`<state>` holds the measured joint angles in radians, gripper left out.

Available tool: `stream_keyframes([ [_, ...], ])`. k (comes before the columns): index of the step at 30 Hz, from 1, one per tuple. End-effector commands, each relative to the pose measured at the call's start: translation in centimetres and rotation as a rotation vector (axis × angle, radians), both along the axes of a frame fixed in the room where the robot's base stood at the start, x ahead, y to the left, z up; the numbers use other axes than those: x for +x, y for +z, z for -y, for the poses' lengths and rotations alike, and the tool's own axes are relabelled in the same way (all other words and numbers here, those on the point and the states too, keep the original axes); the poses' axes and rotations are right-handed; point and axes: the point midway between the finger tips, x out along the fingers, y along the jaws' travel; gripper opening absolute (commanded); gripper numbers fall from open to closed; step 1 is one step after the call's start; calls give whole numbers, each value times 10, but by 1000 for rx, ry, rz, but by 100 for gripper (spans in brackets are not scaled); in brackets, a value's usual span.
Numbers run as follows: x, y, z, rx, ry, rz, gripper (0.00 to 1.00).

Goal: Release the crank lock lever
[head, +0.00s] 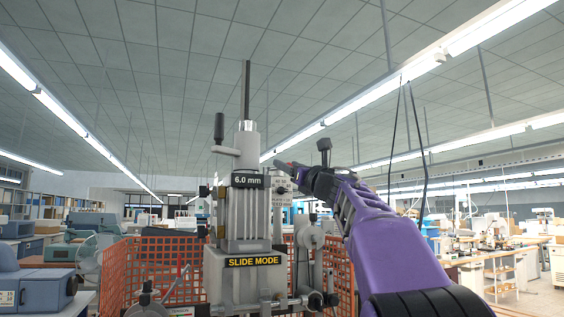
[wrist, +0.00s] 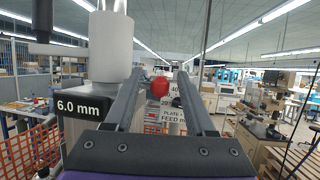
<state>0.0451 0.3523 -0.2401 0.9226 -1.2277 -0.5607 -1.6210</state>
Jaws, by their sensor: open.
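The stamping machine (head: 246,212) stands ahead with a crank (head: 219,128) at its top left, its black handle upright. A red ball knob (wrist: 160,87) shows in the wrist view, just right of the pale machine column; it may be the lock lever's end. My gripper (wrist: 163,75) is open, and the knob appears between its two fingers. I cannot tell whether the fingers touch it. In the head view my gripper (head: 281,163) reaches in from the right to the top of the machine. The lever's arm is hidden.
A "6.0 mm" label (head: 248,181) and a "SLIDE MODE" sign (head: 252,262) are on the machine. A feed plate (wrist: 173,116) shows behind the fingers. Orange mesh fencing (head: 135,270) stands around the machine. Workbenches (head: 500,250) stand farther off at right.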

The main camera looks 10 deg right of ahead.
Motion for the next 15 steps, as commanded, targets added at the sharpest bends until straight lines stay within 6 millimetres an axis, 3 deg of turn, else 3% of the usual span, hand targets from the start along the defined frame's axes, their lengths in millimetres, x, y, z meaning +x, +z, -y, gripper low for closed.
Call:
stream_keyframes([
  [11, 1, 3, 0, 0, 0, 0, 55],
  [15, 1, 3, 0, 0, 0, 0, 32],
])
